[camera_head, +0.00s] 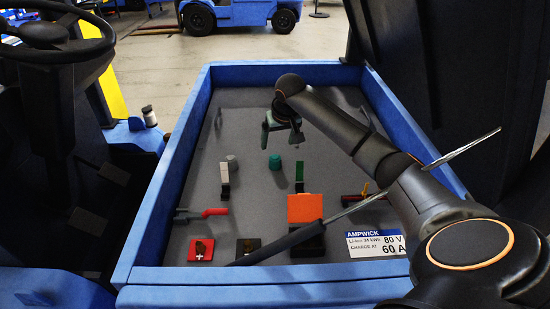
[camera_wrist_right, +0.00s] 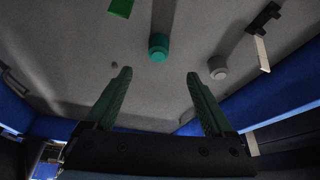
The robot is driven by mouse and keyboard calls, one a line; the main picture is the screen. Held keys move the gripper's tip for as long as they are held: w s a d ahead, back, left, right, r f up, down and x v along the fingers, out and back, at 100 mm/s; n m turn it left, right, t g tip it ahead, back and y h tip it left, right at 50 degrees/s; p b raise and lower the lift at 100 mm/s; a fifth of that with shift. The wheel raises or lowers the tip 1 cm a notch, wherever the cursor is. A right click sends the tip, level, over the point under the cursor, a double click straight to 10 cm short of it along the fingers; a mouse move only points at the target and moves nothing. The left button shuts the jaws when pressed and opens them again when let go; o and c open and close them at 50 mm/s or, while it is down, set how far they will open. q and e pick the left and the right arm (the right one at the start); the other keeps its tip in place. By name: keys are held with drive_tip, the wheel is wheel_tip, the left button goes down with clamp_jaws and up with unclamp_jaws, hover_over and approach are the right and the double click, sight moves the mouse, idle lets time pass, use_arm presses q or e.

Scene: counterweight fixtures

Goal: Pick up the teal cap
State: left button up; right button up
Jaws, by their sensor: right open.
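The teal cap (camera_head: 274,162) stands on the grey floor of the blue-walled bed in the head view, below and slightly left of my right gripper (camera_head: 282,136). My right gripper is open and empty. In the right wrist view, the teal cap (camera_wrist_right: 158,46) lies beyond the fingertips, about midway between the two green fingers (camera_wrist_right: 158,74), and apart from them. My left gripper is not in view.
A grey cap (camera_head: 232,160) stands left of the teal one. Blue walls (camera_head: 180,155) enclose the bed.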

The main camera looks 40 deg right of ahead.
sight(276, 157)
drive_tip(key=x, duration=0.5)
drive_tip(key=shift+f, duration=0.2)
drive_tip(key=shift+x, duration=2.75)
drive_tip(key=shift+s, duration=0.15)
drive_tip(key=c, duration=0.9)
drive_tip(key=shift+d, duration=0.1)
